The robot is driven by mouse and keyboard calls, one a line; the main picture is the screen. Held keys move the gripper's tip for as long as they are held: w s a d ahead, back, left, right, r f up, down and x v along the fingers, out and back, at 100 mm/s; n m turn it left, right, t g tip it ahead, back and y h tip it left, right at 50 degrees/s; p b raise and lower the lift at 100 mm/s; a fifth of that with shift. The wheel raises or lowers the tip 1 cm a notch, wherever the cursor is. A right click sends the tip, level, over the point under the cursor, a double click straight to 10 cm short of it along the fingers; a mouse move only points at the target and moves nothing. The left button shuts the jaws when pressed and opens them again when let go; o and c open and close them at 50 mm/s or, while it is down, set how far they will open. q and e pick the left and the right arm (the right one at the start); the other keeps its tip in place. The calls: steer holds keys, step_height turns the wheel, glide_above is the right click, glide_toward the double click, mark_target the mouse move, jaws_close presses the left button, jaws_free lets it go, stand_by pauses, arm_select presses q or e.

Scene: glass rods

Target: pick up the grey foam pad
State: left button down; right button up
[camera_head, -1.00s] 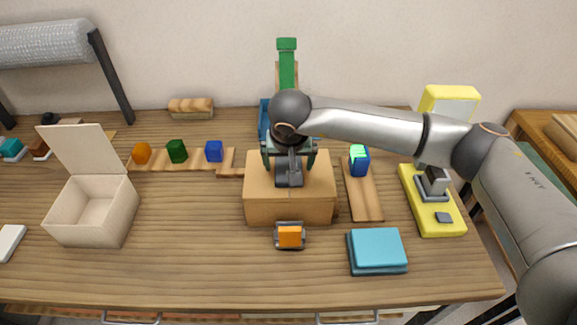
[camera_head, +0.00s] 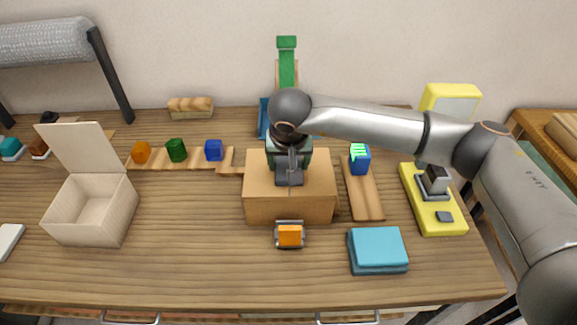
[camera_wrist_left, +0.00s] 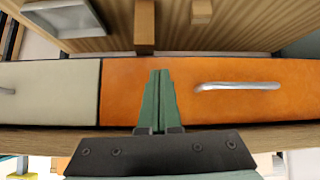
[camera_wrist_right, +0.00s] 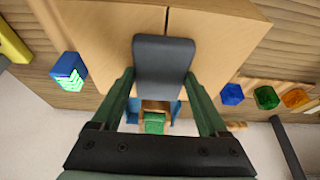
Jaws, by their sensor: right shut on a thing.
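The grey foam pad (camera_wrist_right: 163,65) is a dark rounded block lying over the top of the closed cardboard box (camera_wrist_right: 205,30). In the head view the pad (camera_head: 289,178) shows at the middle of the box top (camera_head: 258,185), partly hidden by my right gripper (camera_head: 289,160). In the right wrist view the green fingers of my right gripper (camera_wrist_right: 163,78) are shut on the pad's two sides. I cannot tell any gap between pad and box. My left gripper (camera_wrist_left: 159,75) shows only in its wrist view, fingers together and empty, before an orange drawer front (camera_wrist_left: 230,105).
An orange block in a grey holder (camera_head: 290,236) sits in front of the box. Teal pads (camera_head: 377,247) lie at the right front, near a plank with a blue block (camera_head: 360,158) and a yellow device (camera_head: 445,222). An open cream box (camera_head: 75,230) stands left. The front middle-left table is clear.

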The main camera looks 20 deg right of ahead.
steer(key=c, duration=0.6)
steer(key=shift+c, duration=0.2)
